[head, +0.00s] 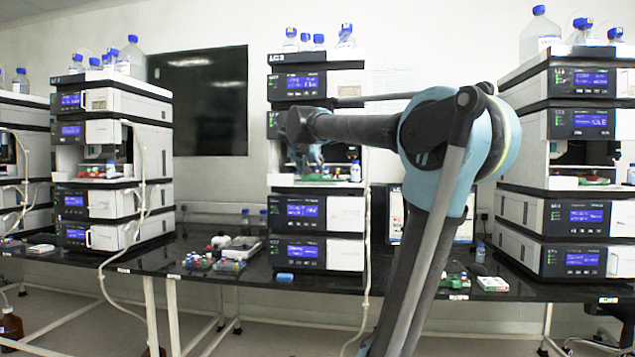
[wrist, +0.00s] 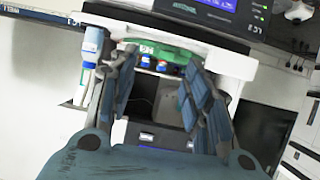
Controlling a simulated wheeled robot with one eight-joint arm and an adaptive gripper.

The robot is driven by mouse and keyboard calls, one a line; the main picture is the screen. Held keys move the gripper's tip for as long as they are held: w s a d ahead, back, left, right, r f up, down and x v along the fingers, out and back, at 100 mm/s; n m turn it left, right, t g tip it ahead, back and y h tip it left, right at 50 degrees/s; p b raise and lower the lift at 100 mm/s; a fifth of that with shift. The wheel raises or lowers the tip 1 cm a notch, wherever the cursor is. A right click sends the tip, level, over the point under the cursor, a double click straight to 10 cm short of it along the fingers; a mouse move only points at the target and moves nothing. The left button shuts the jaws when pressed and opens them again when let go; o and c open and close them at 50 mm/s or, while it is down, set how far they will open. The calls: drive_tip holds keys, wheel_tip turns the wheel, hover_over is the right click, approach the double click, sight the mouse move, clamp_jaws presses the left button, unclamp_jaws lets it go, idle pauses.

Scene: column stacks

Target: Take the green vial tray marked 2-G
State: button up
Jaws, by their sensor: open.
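A green tray (wrist: 175,52) shows in the wrist view, just beyond my fingertips, with a small pale label (wrist: 147,49) too small to read surely. Blue- and red-capped vials (wrist: 161,67) show beside it, between the fingers. My gripper (wrist: 162,60) is open, its two blue-grey fingers spread on either side of the tray area with nothing held. Green (head: 318,178) shows low in that bay, partly hidden by my gripper.
A white-and-blue bottle (head: 355,171) stands at the bay's right side; a similar bottle (wrist: 93,45) is left of my fingers in the wrist view. Other stacks stand left (head: 112,165) and right (head: 570,170). The bench (head: 200,255) holds small trays and vials.

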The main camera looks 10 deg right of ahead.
wheel_tip(320, 180, up, 2)
drive_tip(key=w+a, duration=0.1)
drive_tip(key=w, duration=0.2)
approach(317, 176)
drive_tip(key=w+f, duration=0.1)
drive_tip(key=w, duration=0.3)
drive_tip(key=shift+t, duration=0.3)
drive_tip(key=shift+d+x, duration=0.2)
drive_tip(key=shift+x, duration=2.7)
drive_tip(key=shift+s, duration=0.15)
drive_tip(key=c, duration=1)
